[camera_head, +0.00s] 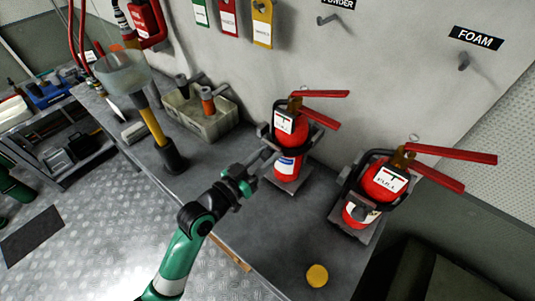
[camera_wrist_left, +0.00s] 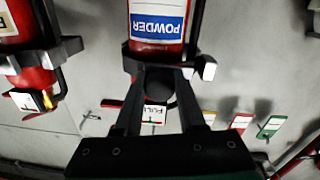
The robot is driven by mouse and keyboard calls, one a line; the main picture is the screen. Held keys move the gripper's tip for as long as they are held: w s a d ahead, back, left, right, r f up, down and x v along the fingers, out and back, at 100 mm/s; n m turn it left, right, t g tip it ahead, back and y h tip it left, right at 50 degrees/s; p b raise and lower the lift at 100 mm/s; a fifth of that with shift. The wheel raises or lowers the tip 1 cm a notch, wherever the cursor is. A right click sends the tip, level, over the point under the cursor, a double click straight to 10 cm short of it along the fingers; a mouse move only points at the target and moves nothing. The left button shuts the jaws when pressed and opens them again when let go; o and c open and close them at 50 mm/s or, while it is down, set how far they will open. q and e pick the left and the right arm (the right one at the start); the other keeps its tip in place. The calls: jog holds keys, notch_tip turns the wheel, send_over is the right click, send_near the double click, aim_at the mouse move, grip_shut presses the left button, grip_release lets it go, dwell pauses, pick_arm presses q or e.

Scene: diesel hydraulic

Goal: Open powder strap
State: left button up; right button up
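The powder extinguisher is a red cylinder (camera_head: 289,147) with a blue label, upright in its wall bracket. In the left wrist view its POWDER label (camera_wrist_left: 158,22) is at the top, seen upside down. A black strap (camera_wrist_left: 150,55) crosses its body, with a light grey latch piece (camera_wrist_left: 206,68) at the right end. My left gripper (camera_head: 260,158) is just left of the extinguisher. In the wrist view its fingers (camera_wrist_left: 167,78) are apart and reach up to the strap; I cannot tell whether they touch it. My right gripper is out of view.
A foam extinguisher (camera_head: 375,190) stands in a bracket to the right; its red handles stick out. A grey bin (camera_head: 200,115) and a black-and-yellow tool (camera_head: 158,130) are on the left of the bench. A yellow disc (camera_head: 317,275) lies at the front. The bench (camera_head: 265,235) between is mostly clear.

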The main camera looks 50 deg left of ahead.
pick_arm(q)
grip_shut()
dwell(0.9)
